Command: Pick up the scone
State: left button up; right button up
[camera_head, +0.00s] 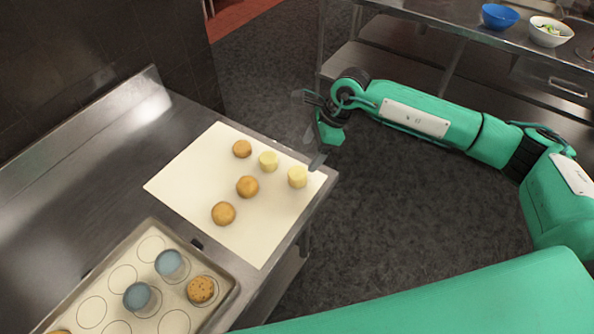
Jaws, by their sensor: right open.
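On a cream board (180,184) on the steel counter lie several baked pieces. Three are round and golden brown: one at the back (242,148), one in the middle (247,186) and one at the front (223,213). Two are pale yellow, short and upright: one near the middle (268,161) and one near the right edge (297,176). I cannot tell which is the scone. My right gripper (313,148) is open and empty, just beyond the board's right edge, near the right pale piece. My left gripper is not in view.
A baking tray (221,308) with printed circles holds two blue-topped cups (169,263) and a speckled brown round (201,289). A dark wall bounds the counter at left. A steel table with a blue bowl (499,17) and a white bowl (549,32) stands at the back right.

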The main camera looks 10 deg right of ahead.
aim_at(298, 172)
jog(key=x, duration=0.3)
jog(key=shift+w+a+p, duration=0.15)
jog(key=shift+p, duration=0.25)
jog(key=shift+p+x, duration=0.75)
jog(key=shift+x, duration=0.5)
jog(key=p+x, duration=0.2)
jog(key=x, duration=0.1)
jog(key=shift+s+f, duration=0.15)
jog(key=shift+s, duration=0.1)
jog(key=shift+a+f, duration=0.15)
jog(key=shift+f, duration=0.4)
jog(key=c, duration=1)
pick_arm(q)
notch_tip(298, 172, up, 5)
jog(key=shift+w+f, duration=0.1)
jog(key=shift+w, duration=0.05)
pick_arm(e)
jog(key=shift+c, duration=0.3)
jog(key=shift+r, duration=0.15)
